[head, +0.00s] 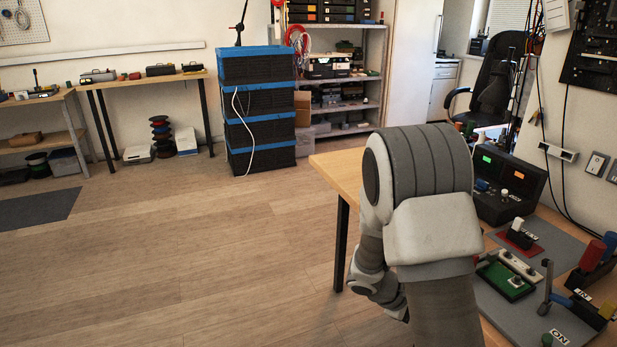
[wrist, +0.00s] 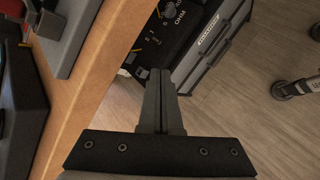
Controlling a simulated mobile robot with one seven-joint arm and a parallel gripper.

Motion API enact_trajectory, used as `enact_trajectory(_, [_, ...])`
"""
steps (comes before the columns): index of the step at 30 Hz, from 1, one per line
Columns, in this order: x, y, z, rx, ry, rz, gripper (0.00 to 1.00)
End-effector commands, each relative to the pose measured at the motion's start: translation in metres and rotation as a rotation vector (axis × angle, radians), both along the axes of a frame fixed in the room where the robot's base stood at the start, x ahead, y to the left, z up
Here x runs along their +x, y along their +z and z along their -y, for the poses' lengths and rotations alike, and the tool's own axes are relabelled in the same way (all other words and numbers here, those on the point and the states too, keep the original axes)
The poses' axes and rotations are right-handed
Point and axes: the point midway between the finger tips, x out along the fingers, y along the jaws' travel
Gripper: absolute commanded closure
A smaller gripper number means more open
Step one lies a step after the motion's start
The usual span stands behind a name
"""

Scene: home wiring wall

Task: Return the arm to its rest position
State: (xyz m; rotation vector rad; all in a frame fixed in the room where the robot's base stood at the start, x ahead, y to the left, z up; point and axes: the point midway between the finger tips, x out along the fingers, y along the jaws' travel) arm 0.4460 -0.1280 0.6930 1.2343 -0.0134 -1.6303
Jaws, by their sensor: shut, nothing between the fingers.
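My gripper (wrist: 159,84) shows in the wrist view with its two grey fingers together and nothing between them. It points past the edge of a wooden workbench (wrist: 106,62), with a dark boxy unit (wrist: 205,45) carrying a dial and printed labels beyond the fingertips. In the head view my arm stands bent in front of the workbench (head: 340,172), and the gripper itself is hidden there.
The bench at right holds a black control box (head: 505,190), a grey panel (head: 515,310) and a green board (head: 506,281). A stack of black and blue crates (head: 257,105) stands behind. The wooden floor (head: 180,255) at left is clear.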

Motion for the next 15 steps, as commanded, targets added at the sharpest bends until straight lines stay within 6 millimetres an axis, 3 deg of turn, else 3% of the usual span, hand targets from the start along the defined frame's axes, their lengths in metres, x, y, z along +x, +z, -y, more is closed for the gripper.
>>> enact_trajectory(1, [-0.004,0.019,-0.002,0.026,-0.039,0.037,1.00])
enact_trajectory(6, [-0.024,0.069,-0.009,0.118,-0.161,0.133,1.00])
enact_trajectory(15, [-0.068,0.141,-0.030,0.312,-0.343,0.294,1.00])
